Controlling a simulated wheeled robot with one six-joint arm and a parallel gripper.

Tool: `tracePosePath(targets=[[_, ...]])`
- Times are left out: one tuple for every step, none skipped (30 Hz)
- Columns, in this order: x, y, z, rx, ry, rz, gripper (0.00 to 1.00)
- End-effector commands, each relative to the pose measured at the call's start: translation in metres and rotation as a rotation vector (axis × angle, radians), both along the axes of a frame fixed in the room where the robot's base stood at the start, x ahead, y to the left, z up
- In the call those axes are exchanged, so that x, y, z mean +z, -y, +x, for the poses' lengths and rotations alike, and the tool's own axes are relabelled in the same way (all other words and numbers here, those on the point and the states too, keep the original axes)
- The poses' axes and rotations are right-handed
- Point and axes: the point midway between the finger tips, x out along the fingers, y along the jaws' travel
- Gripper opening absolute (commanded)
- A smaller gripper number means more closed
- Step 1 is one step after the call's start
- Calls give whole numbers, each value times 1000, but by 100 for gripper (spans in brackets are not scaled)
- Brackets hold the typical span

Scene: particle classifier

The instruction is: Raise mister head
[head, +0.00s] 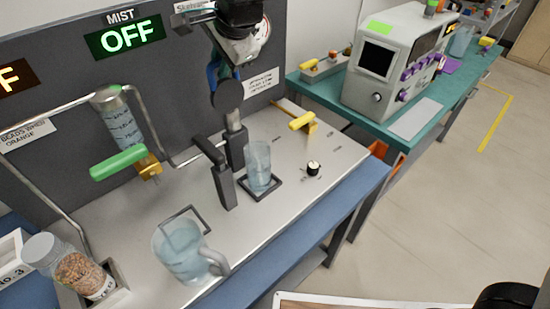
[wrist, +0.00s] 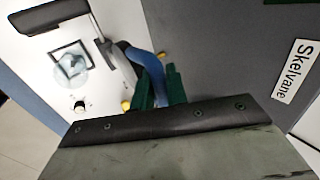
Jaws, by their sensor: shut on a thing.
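My gripper (head: 215,72) is at the upper middle of the head view, above the bench and in front of the grey panel. In the wrist view its green fingers (wrist: 160,86) are shut on a curved blue handle (wrist: 150,64). The blue handle also shows in the head view, next to a dark round disc (head: 228,96) that looks like the mister head on its upright post (head: 235,145). My gripper partly hides the upper part. A clear glass (head: 258,165) stands upright in a square frame beside the post. It also shows in the wrist view (wrist: 70,64).
The MIST sign (head: 125,37) reads OFF. A green-handled valve (head: 118,163) and pipes are at left. A water jug (head: 182,250) and bead jar (head: 75,265) stand in front. A black knob (head: 313,168) and yellow lever (head: 303,122) are at right.

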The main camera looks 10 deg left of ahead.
Motion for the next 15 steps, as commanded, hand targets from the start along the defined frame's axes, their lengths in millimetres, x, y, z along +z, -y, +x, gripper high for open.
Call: tracePosePath(targets=[[0, 0, 0, 1, 1, 0, 4], [0, 0, 0, 1, 1, 0, 4], [0, 0, 0, 1, 1, 0, 17], [1, 0, 0, 1, 1, 0, 26], [1, 0, 0, 1, 1, 0, 32], [0, 0, 0, 1, 0, 0, 36], [0, 0, 0, 1, 0, -1, 36], [0, 0, 0, 1, -1, -2, 36], [-1, 0, -1, 1, -2, -3, 36], [-1, 1, -1, 1, -2, -3, 36], [-1, 1, -1, 1, -2, -3, 36], [-2, 1, -1, 1, -3, -4, 36], [-2, 1, -1, 1, -4, -5, 36], [-2, 1, -1, 1, -4, -5, 36], [-2, 1, -1, 1, -4, -6, 36]])
